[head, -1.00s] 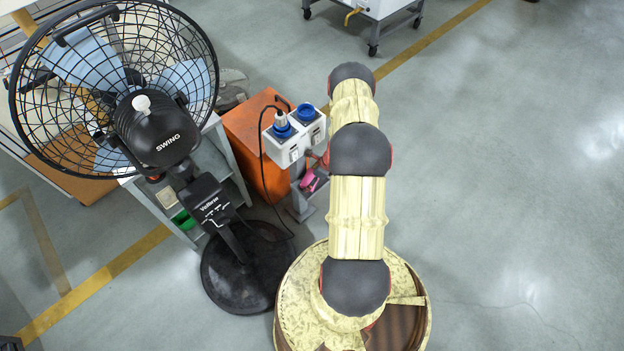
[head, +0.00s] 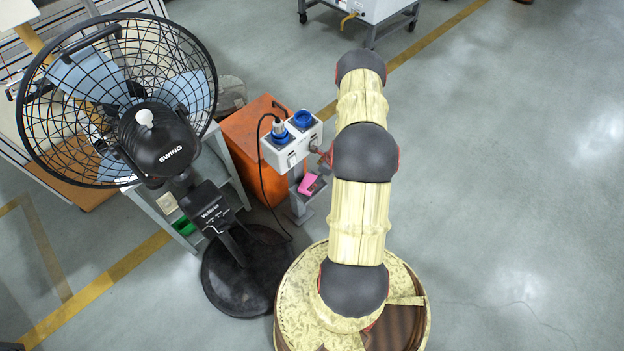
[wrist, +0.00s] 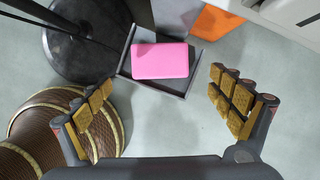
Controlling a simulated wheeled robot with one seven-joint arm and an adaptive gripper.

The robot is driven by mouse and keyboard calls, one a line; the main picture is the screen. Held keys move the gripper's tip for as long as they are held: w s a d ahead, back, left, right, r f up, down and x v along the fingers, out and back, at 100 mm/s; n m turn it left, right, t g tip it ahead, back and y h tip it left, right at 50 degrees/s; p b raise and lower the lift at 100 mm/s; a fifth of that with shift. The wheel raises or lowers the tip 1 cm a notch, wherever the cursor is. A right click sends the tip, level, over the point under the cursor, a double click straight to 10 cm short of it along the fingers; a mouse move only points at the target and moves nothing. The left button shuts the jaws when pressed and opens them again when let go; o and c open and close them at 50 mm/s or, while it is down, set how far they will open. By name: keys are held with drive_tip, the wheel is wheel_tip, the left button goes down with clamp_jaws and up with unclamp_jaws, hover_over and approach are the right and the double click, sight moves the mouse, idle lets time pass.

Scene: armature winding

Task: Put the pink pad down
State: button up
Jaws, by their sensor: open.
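The pink pad (wrist: 160,60) lies flat in a small grey tray (wrist: 185,94) in the wrist view. It also shows in the head view (head: 308,184), below the white socket box. My gripper (wrist: 158,108) is open and empty, with its gold-padded fingers wide apart. The pad lies beyond the fingertips, between their lines, and the fingers do not touch it. In the head view my gripper is mostly hidden by the arm.
A black fan (head: 160,140) on a round base (head: 245,270) stands left of my arm. The white socket box (head: 291,143) with blue sockets is above the tray, beside an orange cabinet (head: 248,140). The floor at right is clear.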

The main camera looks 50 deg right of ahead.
drive_tip(key=shift+p+v, duration=0.4)
drive_tip(key=shift+v, duration=1.5)
